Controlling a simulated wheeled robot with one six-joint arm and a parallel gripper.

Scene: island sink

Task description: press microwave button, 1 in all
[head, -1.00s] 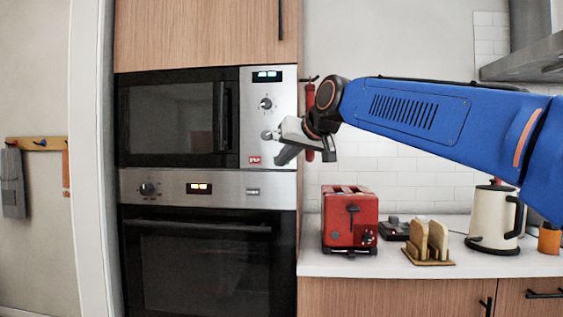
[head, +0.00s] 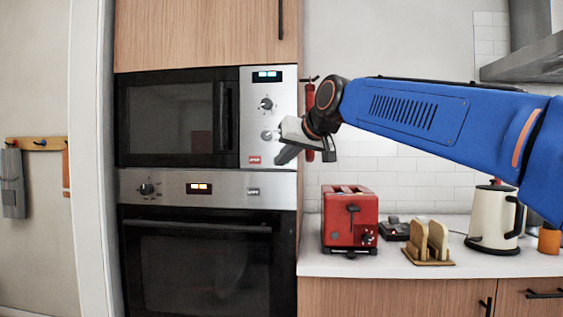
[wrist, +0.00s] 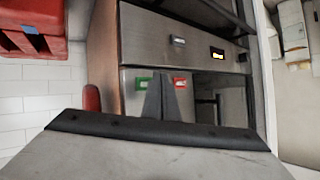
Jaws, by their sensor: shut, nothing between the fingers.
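The built-in microwave (head: 168,120) has a dark door on the left and a steel control panel (head: 287,98) on the right, with a lit display and knobs. A small red button (head: 255,160) sits low on the panel. In the wrist view, which is upside down, a green button (wrist: 143,83) and a red button (wrist: 180,83) show on either side of my fingers. My gripper (head: 280,159) is shut and empty, in front of the panel's lower right part, just right of the red button. It also shows in the wrist view (wrist: 162,74). I cannot tell whether the fingertips touch the panel.
An oven (head: 205,265) with its own control strip lies below the microwave. A red toaster (head: 350,220), toast rack (head: 428,243) and white kettle (head: 493,216) stand on the counter to the right. A red object (head: 310,97) hangs behind my gripper. Free space lies before the microwave door.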

